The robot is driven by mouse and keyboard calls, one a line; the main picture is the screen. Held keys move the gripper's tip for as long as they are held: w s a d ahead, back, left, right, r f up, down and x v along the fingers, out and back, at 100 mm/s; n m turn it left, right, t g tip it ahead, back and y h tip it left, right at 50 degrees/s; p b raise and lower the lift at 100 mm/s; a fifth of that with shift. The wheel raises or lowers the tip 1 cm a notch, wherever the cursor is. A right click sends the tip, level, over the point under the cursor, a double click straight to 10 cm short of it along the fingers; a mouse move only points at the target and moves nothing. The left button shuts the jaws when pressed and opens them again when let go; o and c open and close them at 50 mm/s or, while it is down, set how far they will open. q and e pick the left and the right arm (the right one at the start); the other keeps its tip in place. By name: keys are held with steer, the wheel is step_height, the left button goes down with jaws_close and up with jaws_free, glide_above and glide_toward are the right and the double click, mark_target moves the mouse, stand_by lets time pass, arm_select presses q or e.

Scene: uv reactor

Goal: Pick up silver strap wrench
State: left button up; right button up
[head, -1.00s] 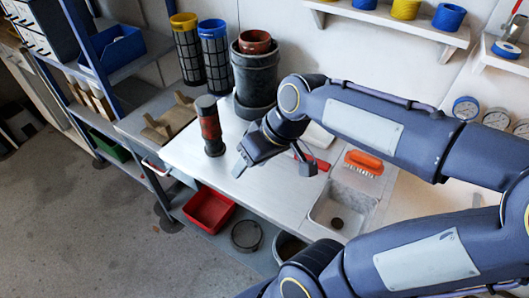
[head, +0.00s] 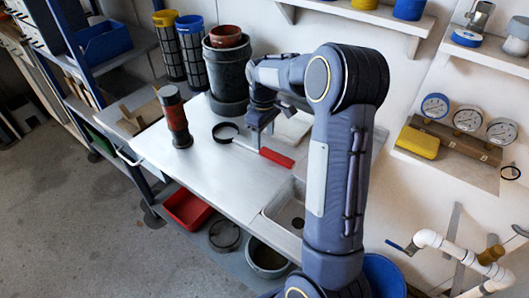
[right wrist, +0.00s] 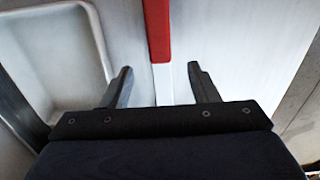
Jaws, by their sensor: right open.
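The silver strap wrench lies on the white worktop (head: 215,178). Its black strap loop (head: 226,132) is at the left, its thin silver shaft in the middle and its red handle (head: 277,158) at the right. My right gripper (head: 262,122) hangs over the wrench near its shaft. In the right wrist view my right gripper (right wrist: 160,70) is open. The silver shaft (right wrist: 163,88) runs between its two fingers, with the red handle (right wrist: 157,30) just beyond the fingertips. The fingers do not clasp it; their exact height above it is unclear. My left gripper is out of view.
A dark red-banded cylinder (head: 176,117) stands left on the worktop. A stack of dark pots (head: 227,75) stands behind. The sink (head: 287,208) is at the front right, and its basin edge (right wrist: 100,45) is close to the gripper. The middle-left worktop is clear.

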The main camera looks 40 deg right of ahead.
mark_target(265, 150)
steer(key=f, duration=0.5)
steer(key=shift+s, duration=0.2)
steer(key=shift+r, duration=0.1)
jaws_close()
